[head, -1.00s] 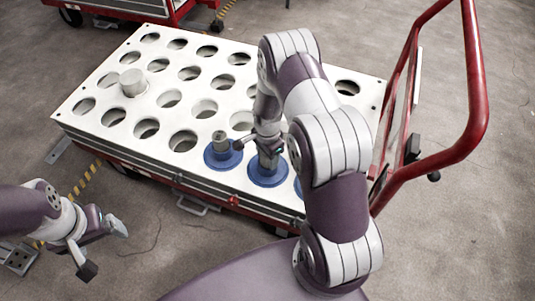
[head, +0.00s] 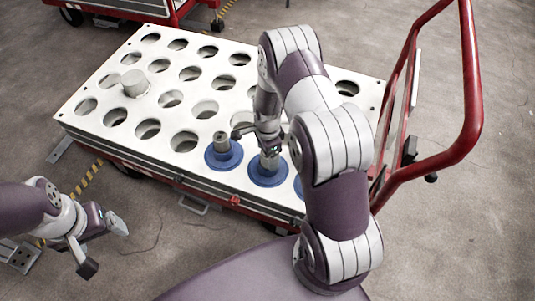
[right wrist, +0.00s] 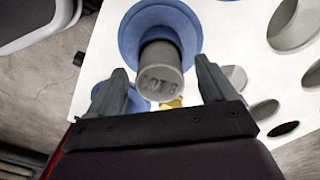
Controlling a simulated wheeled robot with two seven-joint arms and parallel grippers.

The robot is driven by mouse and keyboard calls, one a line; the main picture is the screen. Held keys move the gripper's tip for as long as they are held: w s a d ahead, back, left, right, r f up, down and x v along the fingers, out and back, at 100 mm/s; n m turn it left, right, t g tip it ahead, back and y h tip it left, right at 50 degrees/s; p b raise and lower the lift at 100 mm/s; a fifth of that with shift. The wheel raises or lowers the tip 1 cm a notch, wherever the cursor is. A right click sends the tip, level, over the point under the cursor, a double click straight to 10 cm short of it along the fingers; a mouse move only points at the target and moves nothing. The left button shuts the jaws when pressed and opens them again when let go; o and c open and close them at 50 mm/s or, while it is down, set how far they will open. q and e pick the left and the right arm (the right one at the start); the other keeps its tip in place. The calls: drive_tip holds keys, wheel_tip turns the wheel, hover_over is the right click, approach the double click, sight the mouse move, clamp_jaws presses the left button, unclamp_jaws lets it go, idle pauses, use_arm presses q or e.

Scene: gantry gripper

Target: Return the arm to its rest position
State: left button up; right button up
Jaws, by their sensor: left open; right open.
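My right arm reaches over the white perforated cart top (head: 115,75). Its gripper (head: 257,140) hangs above a blue-flanged part (head: 268,172) near the top's front edge. In the right wrist view the right gripper (right wrist: 160,72) is open. A grey cylinder with a blue flange (right wrist: 160,68) shows between its fingers, with no clear contact. Another blue-flanged part (head: 223,153) stands just left of it in the head view, and a third is mostly hidden behind my arm. My left gripper (head: 103,247) is open and empty at the lower left, off the cart.
The cart's red handle (head: 468,120) rises at the right, close to my right arm. A lone grey cylinder (head: 135,83) stands toward the top's left side. Another red cart (head: 180,10) is at the back. Bare floor (head: 160,240) lies between my left gripper and the cart.

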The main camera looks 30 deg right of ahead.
wheel_tip(320, 180, up, 11)
drive_tip(key=p, duration=0.2)
drive_tip(key=shift+f, duration=0.15)
drive_tip(key=s+a+r+n+t, duration=0.1)
drive_tip(key=s+a+r+n, duration=0.3)
drive_tip(key=s+r+n, duration=0.45)
drive_tip(key=s+a+r+n, duration=0.4)
drive_tip(key=s+n, duration=0.2)
drive_tip(key=n, duration=0.5)
wheel_tip(320, 180, up, 23)
drive_tip(key=p, duration=2.2)
drive_tip(key=shift+w+p, duration=0.3)
drive_tip(key=shift+w, duration=0.15)
drive_tip(key=shift+r, duration=0.1)
